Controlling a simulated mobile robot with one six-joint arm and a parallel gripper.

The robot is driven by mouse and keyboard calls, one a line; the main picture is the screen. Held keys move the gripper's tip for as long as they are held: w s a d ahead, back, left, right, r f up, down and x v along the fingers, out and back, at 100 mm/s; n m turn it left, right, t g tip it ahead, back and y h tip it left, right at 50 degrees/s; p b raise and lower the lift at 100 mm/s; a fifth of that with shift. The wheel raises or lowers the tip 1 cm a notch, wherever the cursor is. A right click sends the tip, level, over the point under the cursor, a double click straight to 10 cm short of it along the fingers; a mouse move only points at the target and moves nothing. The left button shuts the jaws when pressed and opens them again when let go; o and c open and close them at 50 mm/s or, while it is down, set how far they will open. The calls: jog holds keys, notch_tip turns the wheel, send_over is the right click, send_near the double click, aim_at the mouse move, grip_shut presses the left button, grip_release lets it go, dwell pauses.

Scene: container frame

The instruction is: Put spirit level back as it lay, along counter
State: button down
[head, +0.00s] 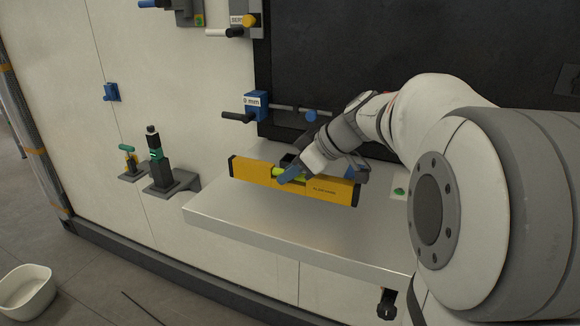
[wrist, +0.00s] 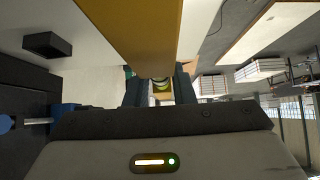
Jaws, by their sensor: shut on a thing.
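The spirit level (head: 332,190) is a long yellow bar with dark end caps and a greenish vial near its middle. It stands on its narrow side, lengthwise along the metal counter (head: 235,222), at or just above its surface; I cannot tell if it touches. My gripper (head: 288,174) is shut on the level near the middle, reaching in from the upper right. In the wrist view, the yellow level (wrist: 140,35) runs up from between the two dark fingers (wrist: 161,88), with the vial between them. The level's lower edge at the fingers is partly hidden.
A white card with a green item (head: 399,190) lies at the counter's right. A blue clamp marked "0 mm" (head: 256,105) and a rod are above on the wall. The counter's front left is clear.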

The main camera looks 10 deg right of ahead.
aim_at(292, 191)
jog(key=shift+w, duration=0.1)
jog(key=shift+d+f+b, duration=0.1)
jog(key=shift+f+b, duration=0.05)
jog(key=shift+b, duration=0.5)
notch_tip(292, 191, down, 5)
jog(key=b, duration=0.5)
jog(key=shift+b, duration=0.4)
jog(key=shift+b, duration=0.9)
dwell(0.4)
jog(key=shift+f+b, duration=0.6)
jog(key=shift+b, duration=0.2)
jog(key=shift+s, duration=0.2)
jog(key=c, duration=1.1)
grip_release()
jog(key=shift+c, duration=0.2)
